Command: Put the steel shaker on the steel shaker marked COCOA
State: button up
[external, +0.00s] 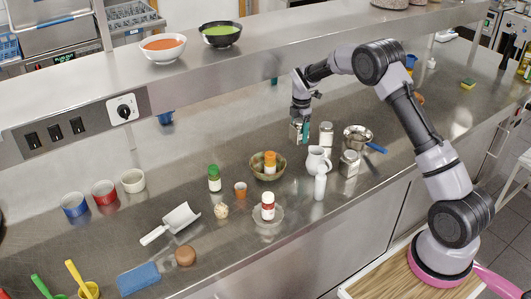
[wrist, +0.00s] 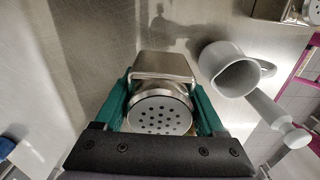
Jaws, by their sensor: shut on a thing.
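My gripper (external: 301,128) is shut on a steel shaker (wrist: 162,112) with a round perforated lid. In the wrist view the green fingers (wrist: 160,105) stand on either side of it. The held shaker (external: 295,131) also shows in the external view, partly behind the fingers; I cannot tell whether it touches the counter. A second steel shaker (external: 326,135) stands just right of my gripper. A third (external: 349,164) stands nearer the counter's front edge. Part of a shaker (wrist: 291,11) shows at the wrist view's top right. I cannot read a COCOA marking on any of them.
A white jug (external: 317,161) and an upright white pestle-like piece (external: 320,187) stand in front of my gripper. A steel pan (external: 357,138) with a blue handle is to the right. A shelf (external: 250,72) runs behind.

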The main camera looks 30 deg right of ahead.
jog(key=s+d+r, duration=0.5)
jog(key=s+r, duration=0.1)
notch_tip(320, 180, up, 4)
send_over(351, 153)
jog(key=f, duration=0.4)
jog(key=shift+s+a+f, duration=0.1)
jog(key=shift+s, duration=0.1)
jog(key=shift+f, duration=2.35)
jog(key=shift+f, duration=0.1)
jog(key=o, duration=1.5)
